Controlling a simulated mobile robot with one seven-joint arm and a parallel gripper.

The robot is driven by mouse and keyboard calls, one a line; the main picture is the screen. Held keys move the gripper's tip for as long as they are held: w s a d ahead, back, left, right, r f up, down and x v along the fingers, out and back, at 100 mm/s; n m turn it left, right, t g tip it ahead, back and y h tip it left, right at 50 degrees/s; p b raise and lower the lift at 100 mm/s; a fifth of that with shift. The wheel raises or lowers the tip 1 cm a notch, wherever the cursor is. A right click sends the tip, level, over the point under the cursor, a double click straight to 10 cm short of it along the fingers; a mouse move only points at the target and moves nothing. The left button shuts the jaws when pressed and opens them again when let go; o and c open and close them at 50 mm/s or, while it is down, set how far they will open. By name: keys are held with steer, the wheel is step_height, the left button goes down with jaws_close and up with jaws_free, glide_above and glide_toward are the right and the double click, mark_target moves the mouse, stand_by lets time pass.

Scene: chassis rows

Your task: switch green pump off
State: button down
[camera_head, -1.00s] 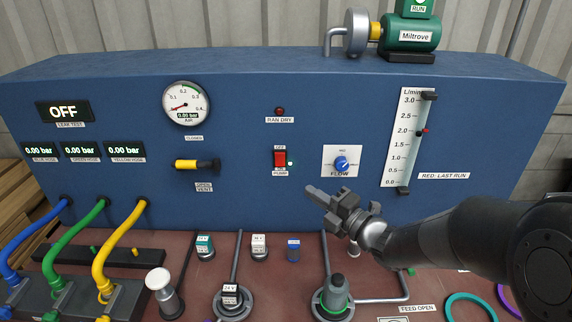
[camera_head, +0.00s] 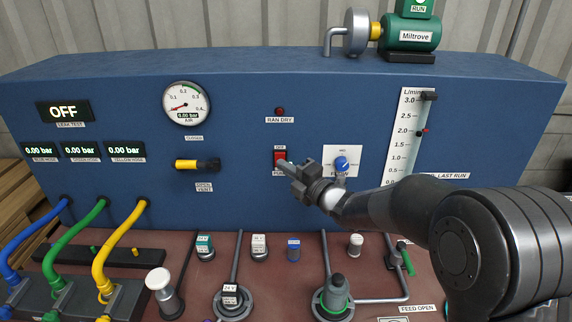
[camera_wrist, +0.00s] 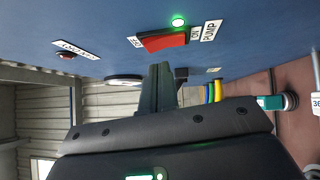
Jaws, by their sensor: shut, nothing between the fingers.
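The green pump (camera_head: 413,34) sits on top of the blue cabinet at the upper right, with a green RUN sign above it. The red rocker switch (camera_head: 280,156) is on the cabinet front, with a label above and a PUMP label below. In the wrist view the red switch (camera_wrist: 163,41) stands beside a lit green lamp (camera_wrist: 179,21). My gripper (camera_head: 283,167) is shut and empty, its fingertips in front of the switch's lower part. The fingers (camera_wrist: 159,75) point towards the panel below the switch in the wrist view. I cannot tell whether they touch it.
The blue flow knob (camera_head: 341,164) is just right of my gripper. The yellow-handled vent valve (camera_head: 188,165) is to the left. Plugs and a grey-and-green fitting (camera_head: 334,293) stand on the bench below. The panel between vent valve and switch is clear.

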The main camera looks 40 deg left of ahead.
steer(key=shift+w+a+r, duration=0.1)
steer(key=shift+w+a, duration=0.35)
steer(key=shift+a, duration=0.05)
steer(key=shift+w, duration=0.1)
steer(key=shift+w+a+r, duration=0.1)
steer(key=shift+a+r, duration=0.05)
steer(key=s+d+r, duration=0.1)
steer(key=s+d, duration=0.2)
steer(key=d, duration=0.9)
steer(key=shift+d, duration=0.4)
